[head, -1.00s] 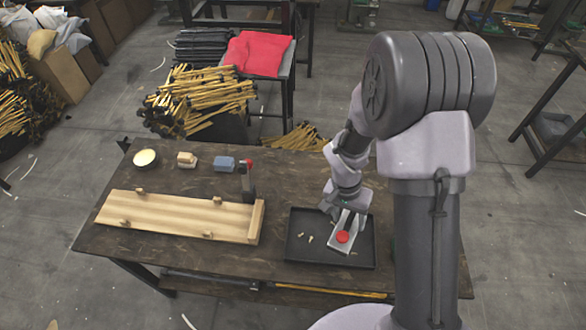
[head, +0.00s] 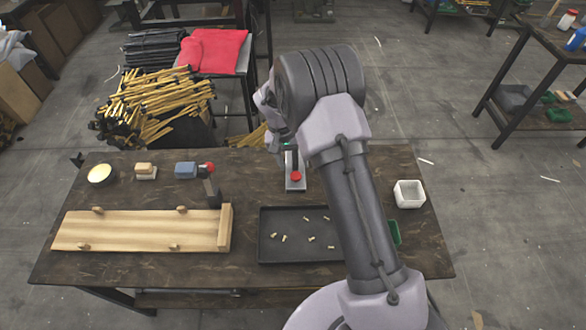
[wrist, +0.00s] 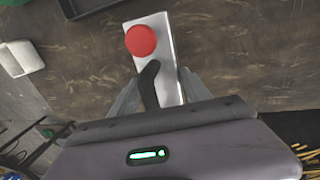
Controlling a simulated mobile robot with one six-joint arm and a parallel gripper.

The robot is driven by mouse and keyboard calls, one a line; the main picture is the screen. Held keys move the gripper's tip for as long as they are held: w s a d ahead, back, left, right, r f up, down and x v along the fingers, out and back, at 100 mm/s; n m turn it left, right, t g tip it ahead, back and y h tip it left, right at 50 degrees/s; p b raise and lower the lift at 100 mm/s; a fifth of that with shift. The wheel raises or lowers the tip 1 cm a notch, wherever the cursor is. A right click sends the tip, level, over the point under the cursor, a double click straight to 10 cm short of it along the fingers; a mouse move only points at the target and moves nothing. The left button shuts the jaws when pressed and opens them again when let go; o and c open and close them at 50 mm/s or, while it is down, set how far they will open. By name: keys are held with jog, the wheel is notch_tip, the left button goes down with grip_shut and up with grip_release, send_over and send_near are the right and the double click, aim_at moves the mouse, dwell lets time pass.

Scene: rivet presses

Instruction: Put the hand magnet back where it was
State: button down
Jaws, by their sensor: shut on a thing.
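The hand magnet, a silver plate with a red knob and a dark handle (head: 295,178), is at the back of the table, behind the black tray (head: 262,236). My gripper (head: 289,151) is at its far end, partly hidden behind my arm. In the wrist view the magnet (wrist: 165,35) lies between the two fingers of my gripper (wrist: 152,88), which are shut on its dark handle. The red knob points away from the gripper. I cannot tell whether the plate touches the table.
Several small rivets lie in the tray. A white container (head: 409,194) is at right.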

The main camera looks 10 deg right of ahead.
jog(key=f, duration=0.1)
jog(key=f+b, duration=0.2)
jog(key=f, duration=0.1)
jog(key=shift+w, duration=0.3)
jog(key=shift+r, duration=0.25)
jog(key=c, duration=0.5)
grip_release()
jog(key=shift+f, duration=0.15)
jog(key=s+a+r+m+t+y+p, duration=0.15)
jog(key=s+r, duration=0.25)
jog(key=r, duration=1)
jog(key=s+r+n+p, duration=0.1)
jog(key=s+r+p, duration=0.2)
jog(key=r, duration=1.1)
jog(key=s+a+r+m+t+y, duration=0.1)
jog(key=s+r, duration=0.3)
jog(key=s, duration=0.8)
jog(key=s+r+t+y, duration=0.1)
jog(key=s+r+t, duration=0.2)
jog(key=s, duration=0.8)
jog(key=shift+s+a+r+m+t+y, duration=0.35)
jog(key=shift+a+r, duration=0.05)
jog(key=shift+r, duration=0.5)
